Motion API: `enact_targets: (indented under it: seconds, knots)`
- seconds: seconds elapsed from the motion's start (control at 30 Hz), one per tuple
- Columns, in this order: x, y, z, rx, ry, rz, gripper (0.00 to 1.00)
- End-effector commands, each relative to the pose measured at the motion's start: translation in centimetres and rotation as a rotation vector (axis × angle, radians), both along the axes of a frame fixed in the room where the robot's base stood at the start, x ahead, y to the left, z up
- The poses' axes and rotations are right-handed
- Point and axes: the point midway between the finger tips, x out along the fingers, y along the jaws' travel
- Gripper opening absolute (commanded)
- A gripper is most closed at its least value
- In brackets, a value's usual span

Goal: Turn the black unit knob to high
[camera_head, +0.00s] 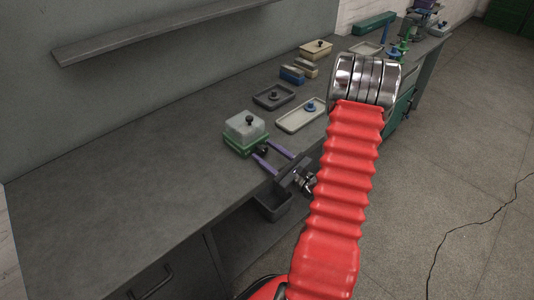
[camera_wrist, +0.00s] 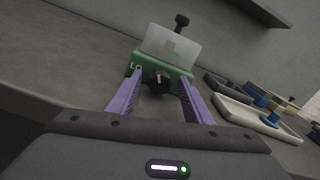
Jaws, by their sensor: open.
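The green unit (camera_head: 236,141) with a pale translucent lid stands near the bench's front edge. It also shows ahead in the wrist view (camera_wrist: 178,72). Its black knob (camera_wrist: 158,83) is on the front face, with a light pointer mark that looks roughly upright. White letters "LO" show to the knob's upper left; any high mark is hidden or unreadable. My gripper (camera_wrist: 160,80) is open, its two purple fingers reaching toward the front face on either side of the knob. I cannot tell whether they touch it. In the head view my gripper (camera_head: 262,150) is at the unit's front.
A dark tray (camera_head: 285,104) and a pale tray (camera_head: 290,127) with a blue-knobbed piece lie to the right. Small boxes (camera_head: 292,75) stand behind them. A grey bin (camera_head: 274,208) is below the bench edge. The bench's left side (camera_head: 120,200) is clear.

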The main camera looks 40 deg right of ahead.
Motion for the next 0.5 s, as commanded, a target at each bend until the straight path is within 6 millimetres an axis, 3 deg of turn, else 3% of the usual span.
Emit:
enact_targets:
  seconds: [0.5]
  knots:
    - [-0.03, 0.01, 0.00, 0.000, 0.000, 0.000, 0.13]
